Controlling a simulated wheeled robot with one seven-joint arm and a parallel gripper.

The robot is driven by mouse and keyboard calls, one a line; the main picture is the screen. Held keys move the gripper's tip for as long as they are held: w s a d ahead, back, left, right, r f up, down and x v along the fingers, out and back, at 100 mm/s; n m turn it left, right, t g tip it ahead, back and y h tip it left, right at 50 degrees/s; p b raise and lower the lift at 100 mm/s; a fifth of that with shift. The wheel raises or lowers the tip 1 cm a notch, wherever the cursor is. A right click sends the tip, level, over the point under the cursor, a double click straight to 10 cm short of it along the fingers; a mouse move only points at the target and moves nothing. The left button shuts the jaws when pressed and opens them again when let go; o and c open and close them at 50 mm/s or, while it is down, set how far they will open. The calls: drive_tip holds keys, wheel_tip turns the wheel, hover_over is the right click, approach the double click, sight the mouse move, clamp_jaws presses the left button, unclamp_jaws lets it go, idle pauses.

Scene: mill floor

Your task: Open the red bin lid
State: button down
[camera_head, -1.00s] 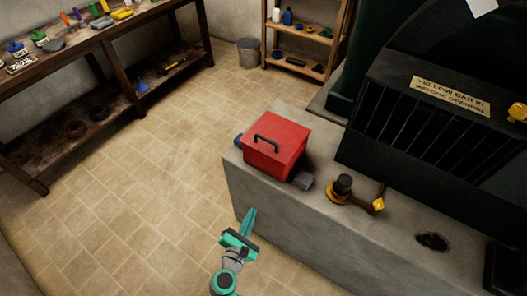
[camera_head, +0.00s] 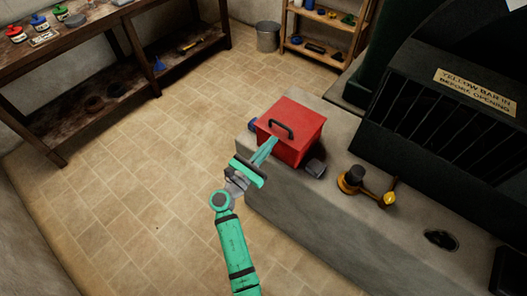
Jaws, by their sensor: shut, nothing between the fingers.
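The red bin (camera_head: 307,130) sits on the near left end of the concrete ledge, with its red lid (camera_head: 300,113) down. A black bar handle (camera_head: 281,128) is on the side that faces me. My green gripper (camera_head: 270,143) is shut and empty. Its fingertips are at the bin's front, just below the handle. I cannot tell whether they touch the bin or the handle. The gripper hides part of the bin's lower front face.
The dark barred machine (camera_head: 440,100) rises behind. The tiled floor (camera_head: 130,190) at left is clear.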

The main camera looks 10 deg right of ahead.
drive_tip(key=x, duration=0.3)
drive_tip(key=shift+w+d, duration=0.25)
